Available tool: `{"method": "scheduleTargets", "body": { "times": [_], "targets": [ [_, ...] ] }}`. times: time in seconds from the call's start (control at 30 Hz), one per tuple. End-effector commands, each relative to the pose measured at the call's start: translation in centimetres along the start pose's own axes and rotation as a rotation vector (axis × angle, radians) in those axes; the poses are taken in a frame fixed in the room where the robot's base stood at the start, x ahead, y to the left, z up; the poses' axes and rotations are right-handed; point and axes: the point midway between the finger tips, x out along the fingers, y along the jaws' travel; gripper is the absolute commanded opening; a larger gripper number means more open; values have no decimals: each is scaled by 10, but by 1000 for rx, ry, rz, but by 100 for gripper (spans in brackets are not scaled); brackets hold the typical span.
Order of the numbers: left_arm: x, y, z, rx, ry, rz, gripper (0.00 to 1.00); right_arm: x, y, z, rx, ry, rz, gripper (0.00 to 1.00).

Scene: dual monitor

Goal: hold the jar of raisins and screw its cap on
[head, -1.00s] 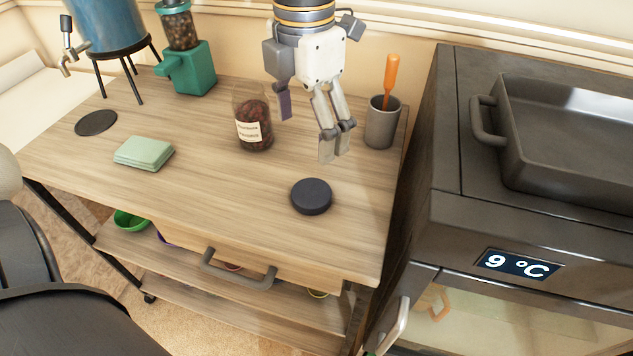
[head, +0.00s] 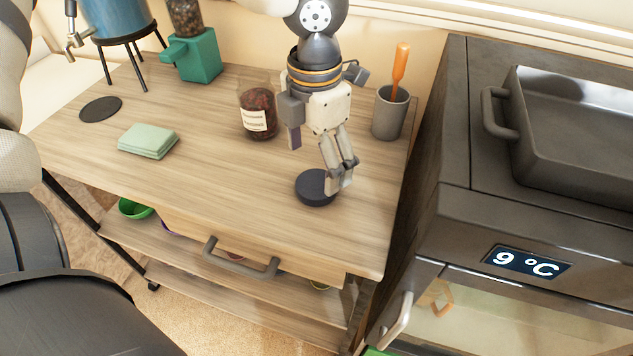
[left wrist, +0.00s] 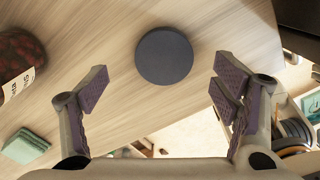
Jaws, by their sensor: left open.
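The jar of raisins (head: 256,118) stands upright and uncapped on the wooden table; it is clear with a white label. Part of it shows in the left wrist view (left wrist: 20,60) at the left edge. The dark round cap (head: 313,187) lies flat on the table, in front and to the right of the jar. My left gripper (head: 316,163) is open and empty, pointing down above the cap, with one finger in front of the cap's right side. In the left wrist view the cap (left wrist: 164,56) lies beyond and between the spread fingers. My right gripper is not in view.
A grey cup (head: 388,114) with an orange-handled tool stands right of my gripper. A folded green cloth (head: 148,140), a black disc (head: 100,109) and a green grinder (head: 194,58) are on the left. A dark oven (head: 440,200) adjoins the table's right. The table's front middle is clear.

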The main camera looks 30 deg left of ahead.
Motion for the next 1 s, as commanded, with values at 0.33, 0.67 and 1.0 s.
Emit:
{"method": "scheduleTargets", "body": {
  "times": [0.33, 0.67, 1.0],
  "targets": [
    [43, -5, 1, 2, 5, -1, 81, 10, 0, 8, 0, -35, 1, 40],
    [42, -5, 1, 2, 3, -1, 70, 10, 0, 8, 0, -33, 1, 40],
    [42, -5, 1, 1, 3, -1, 45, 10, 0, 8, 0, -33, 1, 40]
  ]
}}
